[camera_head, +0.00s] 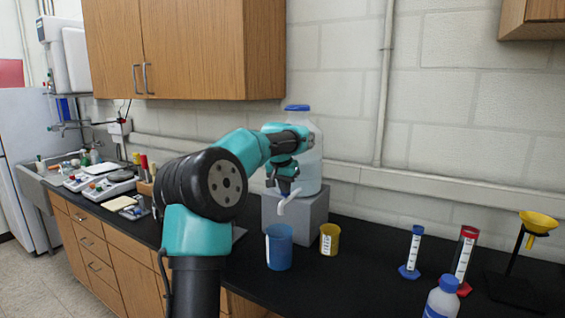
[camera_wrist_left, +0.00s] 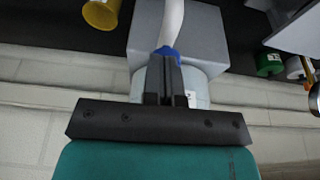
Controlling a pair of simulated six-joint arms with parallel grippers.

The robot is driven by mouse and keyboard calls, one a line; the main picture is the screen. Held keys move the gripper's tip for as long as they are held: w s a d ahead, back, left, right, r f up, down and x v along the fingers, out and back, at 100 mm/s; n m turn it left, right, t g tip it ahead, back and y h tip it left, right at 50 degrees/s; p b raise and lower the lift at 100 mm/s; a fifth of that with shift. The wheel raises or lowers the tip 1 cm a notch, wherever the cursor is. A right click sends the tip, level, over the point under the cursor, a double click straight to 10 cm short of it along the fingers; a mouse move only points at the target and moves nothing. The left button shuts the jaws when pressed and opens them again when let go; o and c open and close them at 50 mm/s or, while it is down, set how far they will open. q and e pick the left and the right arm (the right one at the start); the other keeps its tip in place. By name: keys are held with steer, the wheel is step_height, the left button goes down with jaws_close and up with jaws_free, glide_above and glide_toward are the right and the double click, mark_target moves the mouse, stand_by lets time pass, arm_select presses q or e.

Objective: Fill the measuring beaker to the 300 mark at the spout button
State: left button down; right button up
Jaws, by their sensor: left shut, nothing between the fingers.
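A blue measuring beaker (camera_head: 282,254) with a white scale strip stands upright on the black counter, below the white spout (camera_head: 289,201) of a large blue-capped bottle (camera_head: 309,168). I cannot read its marks or tell how much liquid is in it. My left gripper (camera_head: 287,187) is shut and empty, pointing down at the spout base. In the left wrist view, its fingertips (camera_wrist_left: 164,58) are at the blue spout button (camera_wrist_left: 165,49) and cover part of it. I cannot tell whether the button is pressed. My right gripper is out of view.
The bottle sits on a grey block (camera_head: 308,218). A yellow beaker (camera_head: 329,239) stands just right of the blue one. Further right are a blue cylinder (camera_head: 414,250), a red cylinder (camera_head: 464,257), a squeeze bottle (camera_head: 441,299) and a yellow funnel (camera_head: 538,222) on a stand.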

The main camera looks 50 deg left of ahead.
arm_select(q)
steer(key=a+v, duration=0.1)
steer(key=v, duration=1.1)
steer(key=shift+w+d+r, duration=0.2)
steer(key=shift+d+r, duration=0.1)
steer(key=shift+d, duration=0.15)
steer(key=shift+s+a+f, duration=0.1)
